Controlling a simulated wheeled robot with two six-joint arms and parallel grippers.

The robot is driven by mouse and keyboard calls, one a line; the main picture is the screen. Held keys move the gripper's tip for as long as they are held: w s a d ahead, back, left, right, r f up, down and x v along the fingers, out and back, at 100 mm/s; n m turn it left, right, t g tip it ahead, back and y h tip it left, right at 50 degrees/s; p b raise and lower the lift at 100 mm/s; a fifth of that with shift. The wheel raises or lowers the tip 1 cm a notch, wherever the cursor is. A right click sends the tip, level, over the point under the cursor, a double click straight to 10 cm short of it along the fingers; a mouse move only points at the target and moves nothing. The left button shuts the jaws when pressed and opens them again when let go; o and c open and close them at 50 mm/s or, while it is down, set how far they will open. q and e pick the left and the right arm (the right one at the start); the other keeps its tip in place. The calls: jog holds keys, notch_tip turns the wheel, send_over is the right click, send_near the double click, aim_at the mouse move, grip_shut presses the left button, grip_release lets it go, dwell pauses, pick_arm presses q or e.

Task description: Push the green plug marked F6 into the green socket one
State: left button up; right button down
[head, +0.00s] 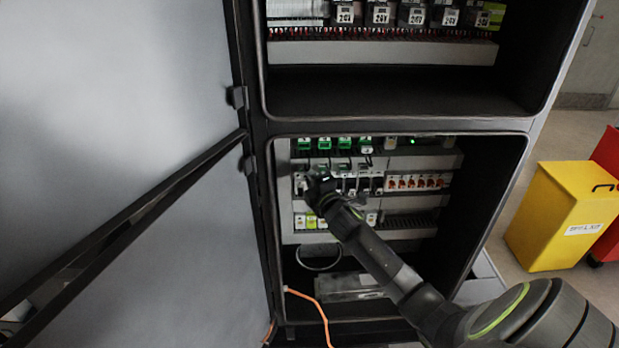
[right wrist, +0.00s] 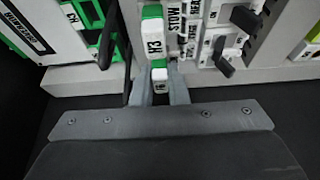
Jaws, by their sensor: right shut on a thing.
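My right gripper (head: 316,182) reaches into the lower cabinet bay, at the left end of the middle module row. In the right wrist view its two fingers (right wrist: 162,84) are shut on a small green and white piece (right wrist: 159,74). I cannot read F6 on it. Several green sockets (head: 324,144) line the top rail in the head view, above the gripper; I cannot read which is one. My left gripper is not in view.
The open cabinet door (head: 120,120) fills the left side. Orange-marked modules (head: 418,182) sit right of the gripper. In the wrist view, black levers (right wrist: 224,58) stick out close by. An orange cable (head: 318,302) hangs below. A yellow bin (head: 560,215) stands outside at right.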

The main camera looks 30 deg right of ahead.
jog(key=shift+f, duration=0.1)
jog(key=s+a+p, duration=0.2)
jog(key=s+a, duration=0.1)
jog(key=s, duration=0.3)
jog(key=shift+a, duration=0.4)
dwell(0.8)
jog(key=shift+s+r, duration=0.1)
jog(key=shift+r, duration=0.15)
notch_tip(320, 180, up, 6)
jog(key=p, duration=0.5)
jog(key=shift+p, duration=0.4)
dwell(0.3)
